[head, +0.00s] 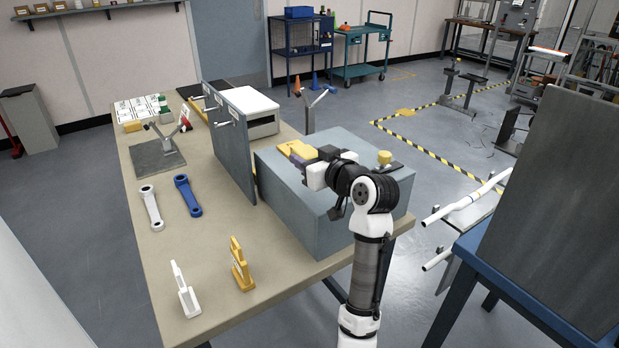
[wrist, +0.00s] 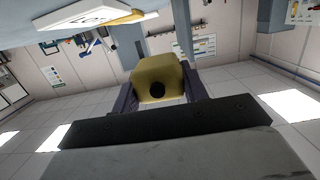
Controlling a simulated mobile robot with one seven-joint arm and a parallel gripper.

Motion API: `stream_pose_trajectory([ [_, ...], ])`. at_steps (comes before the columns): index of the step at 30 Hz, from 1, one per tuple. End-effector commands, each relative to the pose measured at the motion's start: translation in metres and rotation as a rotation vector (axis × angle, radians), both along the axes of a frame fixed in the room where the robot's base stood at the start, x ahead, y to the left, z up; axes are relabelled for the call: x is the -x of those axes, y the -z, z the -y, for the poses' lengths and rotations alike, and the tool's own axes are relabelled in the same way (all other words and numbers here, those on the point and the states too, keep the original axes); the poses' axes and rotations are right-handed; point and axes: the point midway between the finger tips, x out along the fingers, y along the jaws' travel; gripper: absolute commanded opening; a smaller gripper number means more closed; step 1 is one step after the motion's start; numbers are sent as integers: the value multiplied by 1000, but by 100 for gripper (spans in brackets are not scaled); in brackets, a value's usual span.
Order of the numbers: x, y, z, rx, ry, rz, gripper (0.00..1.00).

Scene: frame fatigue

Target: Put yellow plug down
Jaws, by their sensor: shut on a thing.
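My gripper (head: 298,156) is at the end of my arm, over the top of the grey-blue box (head: 335,228) on the bench. Its purple fingers are shut on the yellow plug (wrist: 158,84), which shows between them in the wrist view as a rounded yellow block with a dark round hole in its near face. In the head view the yellow plug (head: 300,149) shows beside the fingers at the box's far left part. I cannot tell whether it touches the box top. The wrist partly hides the box top.
A yellow knob (head: 384,157) stands at the box's right. A grey upright panel (head: 238,150) borders its left.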

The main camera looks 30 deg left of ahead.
Motion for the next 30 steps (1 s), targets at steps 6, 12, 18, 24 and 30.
stream_pose_trajectory([
  [6, 0, 24, 0, -1, 0, 0, 16],
  [12, 1, 43, 0, 1, -2, -3, 16],
  [18, 0, 64, 0, -1, 0, 0, 16],
  [24, 0, 64, 0, -1, 1, 2, 16],
  [30, 0, 67, 0, -1, 0, 0, 51],
])
